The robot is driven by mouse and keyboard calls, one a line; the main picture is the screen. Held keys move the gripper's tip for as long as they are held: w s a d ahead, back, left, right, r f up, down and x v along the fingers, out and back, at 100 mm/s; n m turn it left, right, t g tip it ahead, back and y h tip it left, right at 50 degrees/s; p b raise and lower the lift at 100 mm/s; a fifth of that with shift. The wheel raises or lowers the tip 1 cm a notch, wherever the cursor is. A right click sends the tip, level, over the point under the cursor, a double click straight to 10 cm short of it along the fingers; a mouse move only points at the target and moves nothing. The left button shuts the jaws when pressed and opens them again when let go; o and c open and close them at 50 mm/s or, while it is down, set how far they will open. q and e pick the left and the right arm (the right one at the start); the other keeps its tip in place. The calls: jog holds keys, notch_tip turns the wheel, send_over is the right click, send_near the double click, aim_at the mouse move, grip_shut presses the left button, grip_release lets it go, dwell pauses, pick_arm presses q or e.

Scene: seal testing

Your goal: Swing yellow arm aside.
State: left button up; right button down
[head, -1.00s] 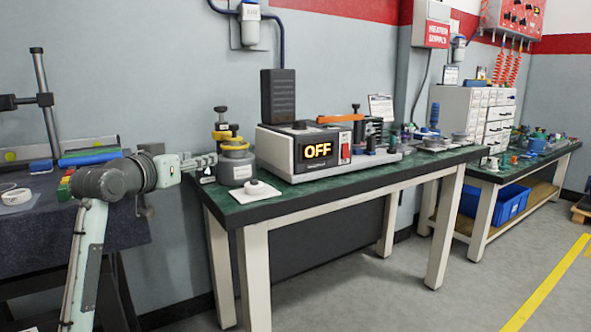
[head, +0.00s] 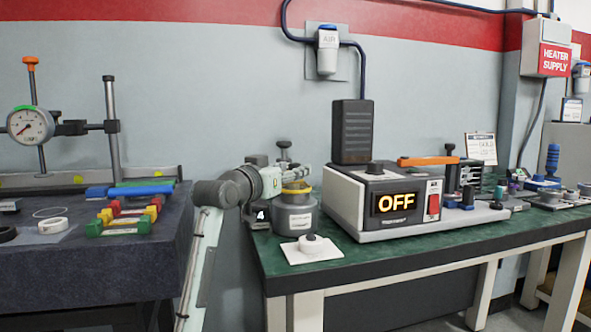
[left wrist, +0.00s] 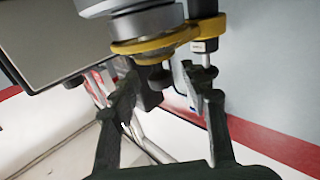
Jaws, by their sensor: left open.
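The yellow arm (head: 297,187) shows as a yellow band at the top of a grey pot (head: 290,218) on the green bench, partly hidden by my left gripper. In the left wrist view the yellow arm (left wrist: 150,45) goes around a grey cylinder (left wrist: 146,20) and reaches right to a dark post (left wrist: 205,30). My left gripper (head: 303,172) is at the height of the pot's top. In the left wrist view its fingers (left wrist: 165,85) are apart, with the yellow arm beyond their tips; I cannot tell whether they touch it. My right gripper is out of view.
A white pad with a knob (head: 312,248) lies in front. A dial gauge stand and coloured blocks occupy the left table (head: 60,262).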

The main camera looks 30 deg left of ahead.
pick_arm(q)
jog(key=shift+w, duration=0.9)
grip_shut()
